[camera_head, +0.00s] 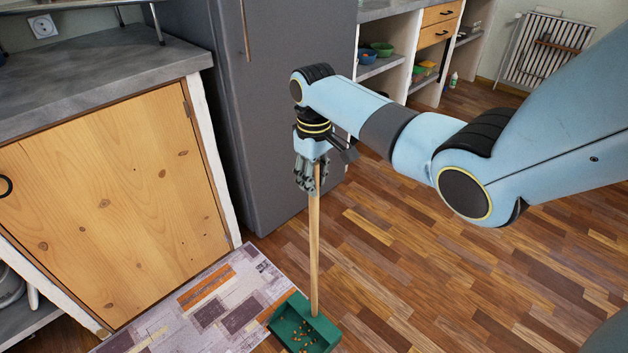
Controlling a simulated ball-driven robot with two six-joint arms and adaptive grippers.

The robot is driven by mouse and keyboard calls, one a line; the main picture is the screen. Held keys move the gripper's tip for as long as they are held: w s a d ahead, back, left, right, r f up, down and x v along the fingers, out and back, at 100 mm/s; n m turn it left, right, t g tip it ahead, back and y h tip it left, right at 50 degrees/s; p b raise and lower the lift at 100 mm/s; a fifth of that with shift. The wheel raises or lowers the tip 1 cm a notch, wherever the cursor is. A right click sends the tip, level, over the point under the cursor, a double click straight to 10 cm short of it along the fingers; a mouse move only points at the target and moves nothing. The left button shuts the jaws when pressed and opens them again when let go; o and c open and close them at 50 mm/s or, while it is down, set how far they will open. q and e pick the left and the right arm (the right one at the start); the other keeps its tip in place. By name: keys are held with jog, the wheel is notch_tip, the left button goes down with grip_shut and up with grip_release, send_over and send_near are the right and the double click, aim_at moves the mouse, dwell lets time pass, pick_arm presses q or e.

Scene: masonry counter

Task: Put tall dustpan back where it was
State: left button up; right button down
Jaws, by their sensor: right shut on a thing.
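The tall dustpan has a green pan (303,325) at the bottom and a long, upright wooden handle (314,255). Several small brown bits lie inside the pan. The pan is at the right edge of the patterned rug, and I cannot tell whether it touches the floor or hangs just above it. My right gripper (311,188) points down and is shut on the upper part of the handle. The handle's top is hidden by the gripper. My left gripper is not in view.
A patterned rug (205,300) lies before a wooden cupboard door (110,200) under a grey counter (90,75). A tall grey fridge (285,100) stands behind the gripper. Open shelves (382,68) and a radiator (545,50) are at the back. The wooden floor (430,280) at right is clear.

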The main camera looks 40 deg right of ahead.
jog(key=shift+r, duration=0.1)
jog(key=c, duration=1.1)
grip_release()
notch_tip(320, 180, up, 12)
jog(key=shift+p, duration=1.15)
